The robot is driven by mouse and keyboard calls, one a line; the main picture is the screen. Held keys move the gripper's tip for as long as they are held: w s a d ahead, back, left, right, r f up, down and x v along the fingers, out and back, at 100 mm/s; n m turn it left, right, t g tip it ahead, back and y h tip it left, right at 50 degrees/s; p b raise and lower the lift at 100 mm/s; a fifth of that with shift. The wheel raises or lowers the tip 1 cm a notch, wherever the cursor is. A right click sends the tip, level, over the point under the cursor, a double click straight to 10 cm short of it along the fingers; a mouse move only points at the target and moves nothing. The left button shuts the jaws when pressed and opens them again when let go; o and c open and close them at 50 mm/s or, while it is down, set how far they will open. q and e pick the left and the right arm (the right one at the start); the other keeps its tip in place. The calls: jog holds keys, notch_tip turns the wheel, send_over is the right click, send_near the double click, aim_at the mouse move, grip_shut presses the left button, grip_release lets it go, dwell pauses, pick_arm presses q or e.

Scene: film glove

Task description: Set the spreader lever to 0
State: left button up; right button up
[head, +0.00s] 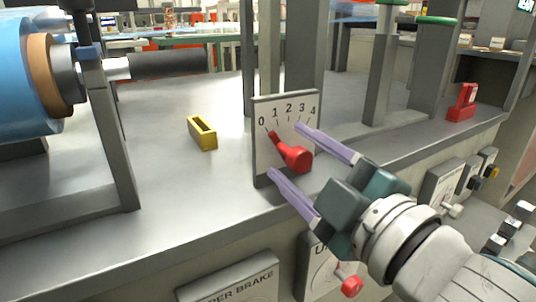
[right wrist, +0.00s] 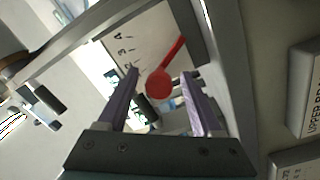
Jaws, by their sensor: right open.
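The spreader lever (head: 297,157) is red, with a thick round end and a narrower arm slanting up and left across an upright plate (head: 262,150) marked 0 to 4. The narrow end lies near the 0 and 1 marks; I cannot tell its exact setting. My right gripper (head: 284,150) is open, with one purple finger above and one below the round end. In the right wrist view, the lever (right wrist: 159,83) shows between the spread fingers (right wrist: 163,73); contact is not clear. My left gripper is not in view.
A yellow block (head: 202,132) sits on the grey bench left of the plate. A blue roll (head: 25,75) is at the far left. A red bracket (head: 463,103) stands at the right. Control panels with knobs (head: 350,285) line the bench front.

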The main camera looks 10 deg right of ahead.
jog(key=p+v, duration=0.1)
jog(key=v, duration=0.9)
jog(key=shift+p, duration=0.3)
jog(key=shift+w, duration=0.1)
